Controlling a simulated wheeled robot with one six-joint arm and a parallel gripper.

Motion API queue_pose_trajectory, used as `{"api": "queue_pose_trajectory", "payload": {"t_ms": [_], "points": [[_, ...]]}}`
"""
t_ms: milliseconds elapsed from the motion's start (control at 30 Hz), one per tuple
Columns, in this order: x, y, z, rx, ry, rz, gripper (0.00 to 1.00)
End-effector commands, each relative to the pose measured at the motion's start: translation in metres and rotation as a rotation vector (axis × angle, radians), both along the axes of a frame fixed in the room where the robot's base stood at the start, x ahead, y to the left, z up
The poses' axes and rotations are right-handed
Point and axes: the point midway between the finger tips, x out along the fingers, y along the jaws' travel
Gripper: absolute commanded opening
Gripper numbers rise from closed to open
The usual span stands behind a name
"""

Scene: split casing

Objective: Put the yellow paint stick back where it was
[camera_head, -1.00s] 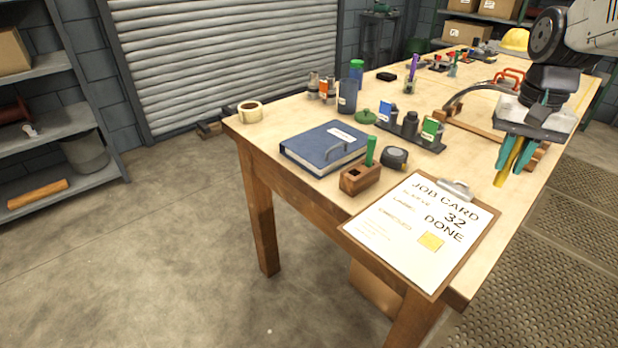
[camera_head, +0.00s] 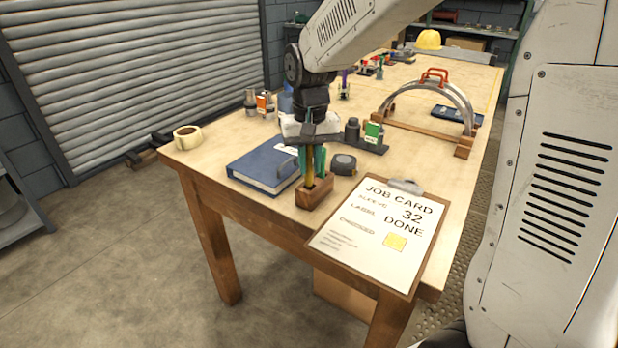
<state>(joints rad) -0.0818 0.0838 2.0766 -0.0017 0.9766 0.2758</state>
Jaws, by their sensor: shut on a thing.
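My gripper (camera_head: 311,178) is shut on the yellow paint stick (camera_head: 310,172), which is upright between the teal fingers. Both are right over the small wooden block (camera_head: 314,199) at the table's front. The stick's lower end meets the top of the block in the picture. I cannot tell whether it is inside a hole or just above or in front of it. The fingers cover most of the block's top, and the green stick there cannot be clearly told apart from them.
A blue binder (camera_head: 262,166) lies close left of the block. A tape measure (camera_head: 343,164) sits behind it to the right. The job card clipboard (camera_head: 372,238) lies to the right. A metal arch on a wooden base (camera_head: 410,137) stands further back.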

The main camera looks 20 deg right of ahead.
Motion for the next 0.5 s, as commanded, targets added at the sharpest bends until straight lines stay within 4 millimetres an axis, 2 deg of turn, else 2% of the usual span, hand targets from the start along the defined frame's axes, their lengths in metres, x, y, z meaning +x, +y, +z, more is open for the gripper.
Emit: {"api": "queue_pose_trajectory", "payload": {"t_ms": [133,300,500], "points": [[-0.001,0.0,-0.014,0.0,0.004,0.0,0.0],[-0.003,-0.001,-0.04,-0.001,0.01,-0.002,0.0],[-0.002,-0.002,-0.044,0.0,0.01,-0.003,0.0]]}}
